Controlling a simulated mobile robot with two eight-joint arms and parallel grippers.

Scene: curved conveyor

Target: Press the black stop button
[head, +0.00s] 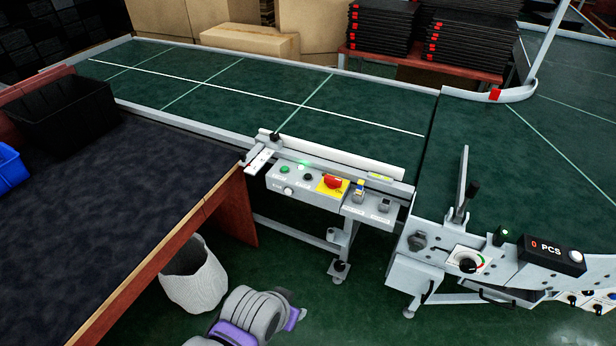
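The black button (307,177) is a small round cap on the front of the light grey control box (318,197) at the conveyor's near edge, in the middle of the head view. A green button (284,169) sits to its left, and a white button (288,190) is below and left. Nothing covers the black button. A grey and purple part of my own arm shows at the bottom edge, well below the box. Neither gripper's fingers can be seen.
A dark-topped table (100,220) fills the left, with a black bin (62,118) and a blue bin (12,168). A white wastebasket (194,277) stands on the floor beside it. The green conveyor belt (240,90) is empty. A counter display (551,250) is at right.

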